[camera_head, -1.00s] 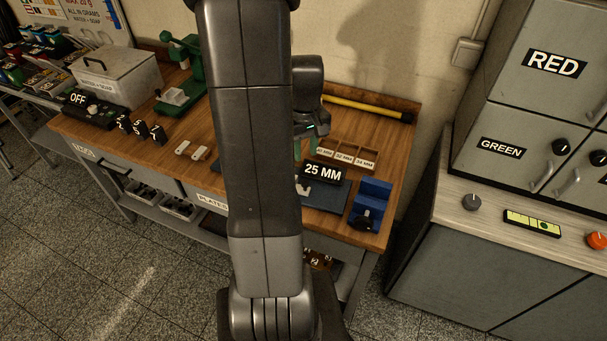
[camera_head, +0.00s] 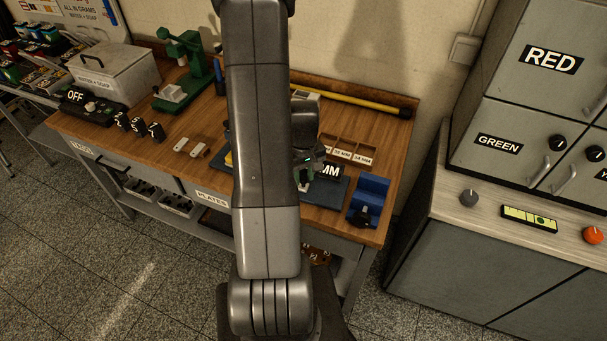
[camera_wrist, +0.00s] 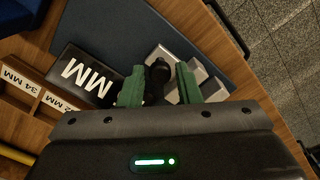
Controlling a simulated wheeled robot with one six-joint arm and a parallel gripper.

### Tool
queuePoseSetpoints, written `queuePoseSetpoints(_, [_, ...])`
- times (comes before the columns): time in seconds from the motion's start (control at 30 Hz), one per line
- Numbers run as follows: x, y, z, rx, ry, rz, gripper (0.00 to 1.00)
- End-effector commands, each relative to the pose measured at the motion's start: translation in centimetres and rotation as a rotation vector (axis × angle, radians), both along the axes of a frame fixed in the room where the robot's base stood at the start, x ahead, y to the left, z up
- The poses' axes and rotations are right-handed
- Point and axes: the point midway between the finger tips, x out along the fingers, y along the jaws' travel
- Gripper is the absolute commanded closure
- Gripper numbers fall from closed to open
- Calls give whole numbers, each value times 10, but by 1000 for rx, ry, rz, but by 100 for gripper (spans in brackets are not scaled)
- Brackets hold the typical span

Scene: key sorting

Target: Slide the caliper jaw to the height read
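The caliper's black display (camera_head: 330,172) stands on a dark blue mat (camera_head: 330,197) on the workbench. Only "MM" shows; my gripper hides the number. The display also appears, turned over, in the wrist view (camera_wrist: 85,76). Grey metal jaw pieces (camera_wrist: 203,78) lie beside it on the mat. My gripper (camera_wrist: 160,88) has two green fingers, spread apart, one on each side of a black knob (camera_wrist: 159,70). I cannot tell whether either finger touches the knob. In the head view my gripper (camera_head: 304,180) is low over the mat, left of the display.
A blue block with a black knob (camera_head: 368,200) stands right of the mat. A wooden tray labelled in MM (camera_head: 352,150) lies behind, with a yellow rod (camera_head: 365,104) at the wall. Cabinets (camera_head: 500,140) stand to the right. My arm hides the bench's middle.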

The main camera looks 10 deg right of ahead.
Motion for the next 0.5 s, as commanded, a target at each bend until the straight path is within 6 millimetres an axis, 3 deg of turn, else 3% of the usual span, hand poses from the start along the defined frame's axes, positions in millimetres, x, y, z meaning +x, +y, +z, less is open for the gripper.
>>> queuePoseSetpoints(0.13, [0,0,0,0,0,0,70])
queuePoseSetpoints(0.27, [0,0,0,0,0,0,90])
queuePoseSetpoints(0.5, [-2,-4,-2,0,-1,-2,90])
